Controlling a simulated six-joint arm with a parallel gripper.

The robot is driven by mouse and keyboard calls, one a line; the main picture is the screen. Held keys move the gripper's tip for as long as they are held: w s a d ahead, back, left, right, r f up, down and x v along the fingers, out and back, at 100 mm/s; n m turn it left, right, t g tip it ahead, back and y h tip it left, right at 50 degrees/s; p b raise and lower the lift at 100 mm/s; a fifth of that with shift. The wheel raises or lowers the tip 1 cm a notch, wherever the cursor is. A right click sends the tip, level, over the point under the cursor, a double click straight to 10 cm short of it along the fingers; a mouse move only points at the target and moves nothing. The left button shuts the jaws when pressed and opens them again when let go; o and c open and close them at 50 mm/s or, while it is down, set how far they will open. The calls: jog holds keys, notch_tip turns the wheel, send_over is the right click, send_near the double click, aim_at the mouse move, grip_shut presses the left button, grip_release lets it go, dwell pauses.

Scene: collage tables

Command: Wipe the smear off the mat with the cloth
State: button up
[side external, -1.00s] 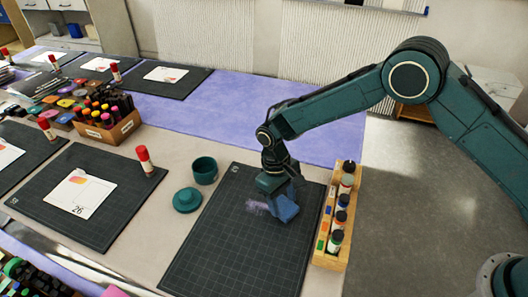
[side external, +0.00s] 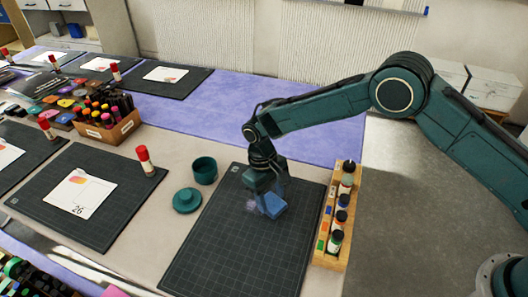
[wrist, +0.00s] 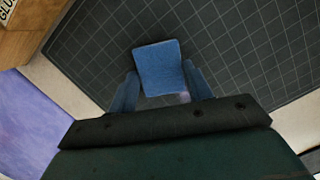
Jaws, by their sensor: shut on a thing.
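The dark gridded mat (side external: 225,250) lies at the table's right side. My gripper (side external: 266,200) is low over its upper part, shut on the blue cloth (side external: 274,206), which looks to be at the mat's surface. In the wrist view the cloth (wrist: 158,66) sits between the two fingers of my gripper (wrist: 160,90), above the mat (wrist: 230,60). A small part of the pale purple smear (side external: 251,206) shows just left of the cloth. A bit of the smear also shows in the wrist view (wrist: 184,97). The rest of it is hidden by the cloth and gripper.
A wooden rack of bottles (side external: 333,215) stands close along the mat's right edge. A teal cup (side external: 204,170) and its teal lid (side external: 187,200) sit left of the mat. The near part of the mat is clear.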

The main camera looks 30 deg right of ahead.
jog(key=shift+w+a, duration=0.75)
jog(key=shift+a, duration=0.05)
jog(key=shift+w, duration=0.1)
jog(key=shift+w+a, duration=0.85)
jog(key=shift+a, duration=0.1)
jog(key=shift+a, duration=0.1)
jog(key=shift+w+a+f, duration=0.15)
jog(key=shift+w+a, duration=0.7)
jog(key=shift+w, duration=0.05)
jog(key=shift+s+v, duration=0.2)
jog(key=shift+v, duration=0.65)
jog(key=shift+s+v, duration=0.15)
jog(key=shift+v, duration=0.7)
jog(key=shift+s+v, duration=0.2)
jog(key=shift+v, duration=0.65)
jog(key=shift+d, duration=0.2)
